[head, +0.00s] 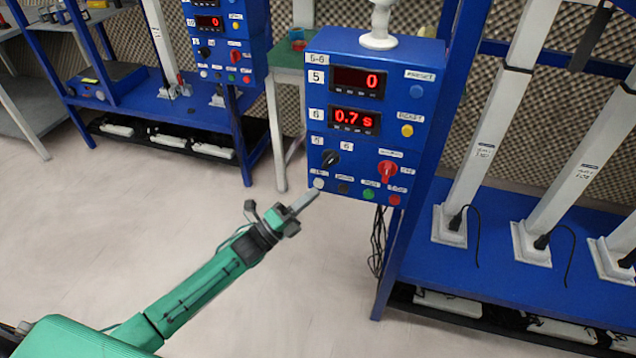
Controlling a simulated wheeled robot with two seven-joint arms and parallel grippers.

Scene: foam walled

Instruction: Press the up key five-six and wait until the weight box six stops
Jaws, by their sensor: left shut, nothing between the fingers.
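The blue control box (348,160) labelled 5-6 is mounted on a blue post. Its display 5 (360,82) reads 0 and its display 6 (355,121) reads 0.7 s. A row of small keys runs along its bottom: a white key (319,183) at the left, then a dark one, a green one (368,193) and a red one. Above them are a black knob (330,159) and a red knob (387,171). My left gripper (317,192) is shut, its tip at or just below the white key; contact cannot be told. I cannot pick out weight box six. My right gripper is not in view.
White columns (500,120) stand on a blue rack base (480,270) at the right, with black cables. Another blue control box (228,40) and rack stand at the back left. A green table (288,76) is behind. The floor (120,220) is clear at the left.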

